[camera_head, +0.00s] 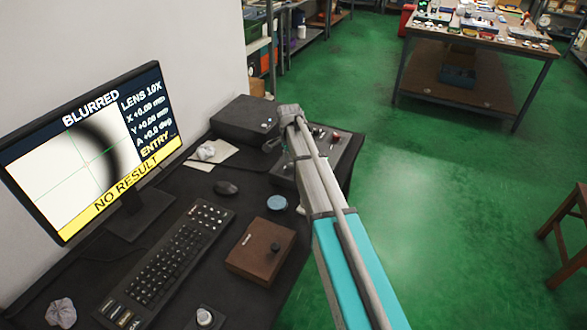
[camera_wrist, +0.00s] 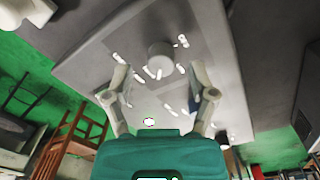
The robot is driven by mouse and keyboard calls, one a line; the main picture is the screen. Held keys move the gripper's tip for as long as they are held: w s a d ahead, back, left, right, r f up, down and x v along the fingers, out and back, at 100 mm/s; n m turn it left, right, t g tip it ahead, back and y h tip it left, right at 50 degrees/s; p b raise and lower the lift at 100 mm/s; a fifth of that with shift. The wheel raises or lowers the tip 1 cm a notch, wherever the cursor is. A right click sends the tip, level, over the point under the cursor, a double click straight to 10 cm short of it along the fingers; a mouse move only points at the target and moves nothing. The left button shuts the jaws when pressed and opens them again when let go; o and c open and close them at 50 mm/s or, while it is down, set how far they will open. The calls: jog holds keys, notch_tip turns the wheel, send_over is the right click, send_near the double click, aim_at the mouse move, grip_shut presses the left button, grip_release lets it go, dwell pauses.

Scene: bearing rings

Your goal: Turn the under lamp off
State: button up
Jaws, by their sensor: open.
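A dark control box (camera_head: 345,150) with small knobs and a red part sits at the desk's back right corner, partly hidden behind my arm. Which control belongs to the under lamp, and whether that lamp is lit, I cannot tell. The monitor (camera_head: 95,145) shows a dark curved edge on a bright ground, with "BLURRED" and "NO RESULT". My gripper (camera_wrist: 160,85) has its two fingers spread, with nothing between them. Beyond the fingers, the wrist view shows a grey panel (camera_wrist: 110,50) with a round knob (camera_wrist: 160,56) and several small white levers.
A keyboard (camera_head: 165,260), a mouse (camera_head: 226,187), a brown box with a black knob (camera_head: 255,255) and a blue round dish (camera_head: 277,203) lie on the dark desk. A black box (camera_head: 243,118) stands behind. A wooden stool (camera_head: 570,230) stands on open green floor.

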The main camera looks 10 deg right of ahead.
jog(key=shift+f+b, duration=0.5)
jog(key=shift+f, duration=0.25)
grip_shut()
jog(key=shift+d, duration=0.3)
jog(key=shift+s+a, duration=0.15)
jog(key=shift+a, duration=0.2)
